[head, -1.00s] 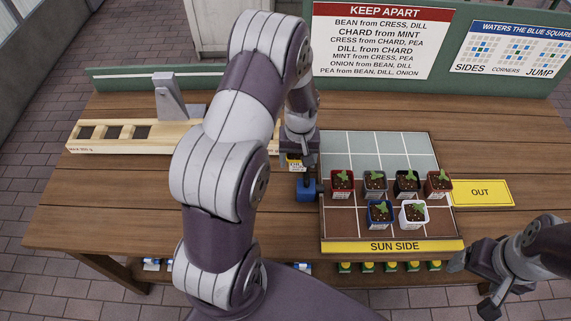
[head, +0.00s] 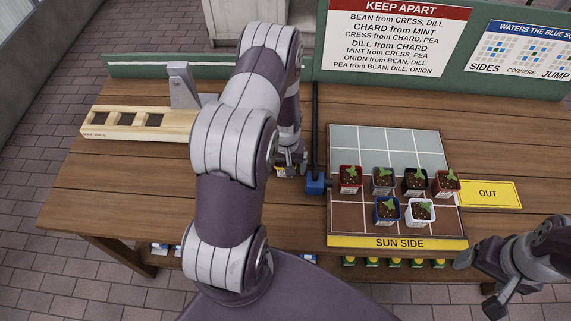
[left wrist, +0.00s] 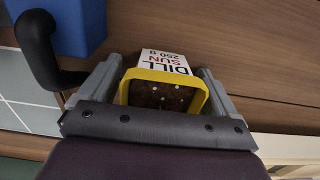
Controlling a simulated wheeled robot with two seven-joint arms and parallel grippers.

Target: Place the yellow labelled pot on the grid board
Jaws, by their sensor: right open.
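The yellow pot (left wrist: 165,94) has dark soil and a white label reading DILL, SUN, 250 g. In the left wrist view it sits between the fingers of my left gripper (left wrist: 160,88), which is shut on it. In the head view my left arm hides much of this; a bit of the pot (head: 281,169) shows under the gripper (head: 290,163), left of the board. The grid board (head: 345,222) has grey cells at the back, brown cells in front and a yellow SUN SIDE strip. My right gripper (head: 478,283) is open and empty at the front right.
Several seedling pots stand on the board, including a blue pot (head: 387,213) and a white pot (head: 421,214) in front. A wooden tray (head: 135,125) is left; a yellow OUT plate (head: 488,194) is right.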

